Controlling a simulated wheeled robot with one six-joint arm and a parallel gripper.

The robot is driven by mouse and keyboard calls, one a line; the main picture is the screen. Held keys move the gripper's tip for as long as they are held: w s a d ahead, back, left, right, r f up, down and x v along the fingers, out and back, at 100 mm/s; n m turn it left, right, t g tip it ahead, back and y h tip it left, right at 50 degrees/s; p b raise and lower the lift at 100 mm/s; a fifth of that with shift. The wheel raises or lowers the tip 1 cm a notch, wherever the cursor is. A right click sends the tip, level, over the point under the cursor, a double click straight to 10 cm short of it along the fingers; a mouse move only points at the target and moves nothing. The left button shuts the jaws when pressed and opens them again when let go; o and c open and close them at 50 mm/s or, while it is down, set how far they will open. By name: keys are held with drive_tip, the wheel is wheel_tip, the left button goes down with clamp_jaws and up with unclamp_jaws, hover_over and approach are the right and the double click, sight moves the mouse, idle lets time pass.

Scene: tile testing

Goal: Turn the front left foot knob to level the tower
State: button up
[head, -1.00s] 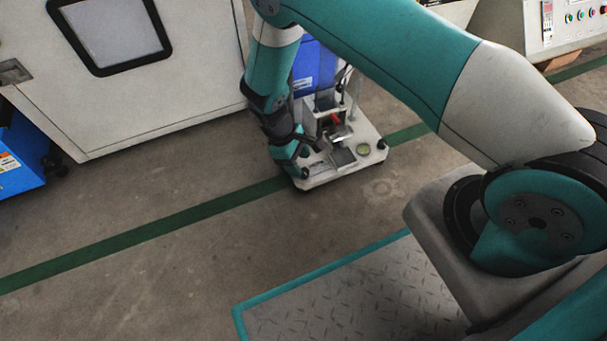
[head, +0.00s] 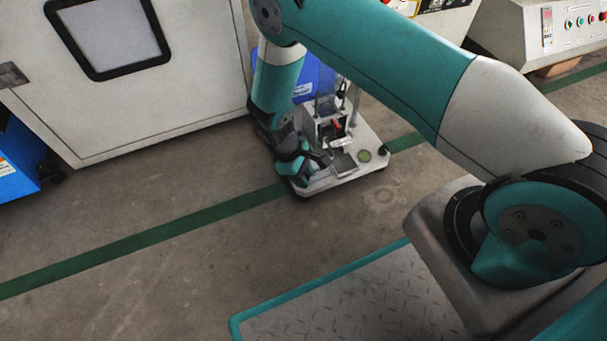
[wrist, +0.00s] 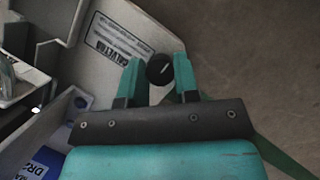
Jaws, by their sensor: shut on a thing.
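The tower stands on a white base plate (head: 322,184) on the floor in the head view. A round greenish level (head: 365,156) sits on the plate; its bubble is too small to read. The round black front left foot knob (wrist: 159,69), with a white line mark on top, is at the plate's corner in the wrist view. My gripper (wrist: 158,76) is shut on this knob, one teal finger on each side. In the head view, my wrist and gripper hide that corner. Another black knob (head: 384,150) shows at the plate's right corner.
A blue container (head: 318,75) stands behind the tower. A large white cabinet (head: 130,120) is on the left, with a blue box (head: 18,165) beside it. A control console (head: 530,35) is at the upper right. The floor in front of the tower is clear.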

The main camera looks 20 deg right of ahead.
drive_tip(key=shift+r+p, duration=0.1)
drive_tip(key=shift+p, duration=0.2)
drive_tip(key=n+t+h+p, duration=0.1)
drive_tip(key=n+p, duration=0.2)
drive_tip(key=shift+s+r+n+p, duration=0.1)
drive_tip(key=shift+r+n+p, duration=0.05)
drive_tip(key=shift+n+p, duration=0.25)
drive_tip(key=n+t+p, duration=0.1)
drive_tip(key=n+p, duration=0.1)
drive_tip(key=n, duration=0.1)
drive_tip(key=shift+f+n+t+p, duration=0.2)
drive_tip(key=shift+n+t+p, duration=0.75)
drive_tip(key=shift+n, duration=0.65)
drive_tip(key=o, duration=0.9)
drive_tip(key=p+v, duration=0.4)
drive_tip(key=v, duration=0.4)
drive_tip(key=p+v, duration=0.4)
drive_tip(key=v, duration=0.5)
drive_tip(key=shift+a+r, duration=0.1)
drive_tip(key=shift+a, duration=0.2)
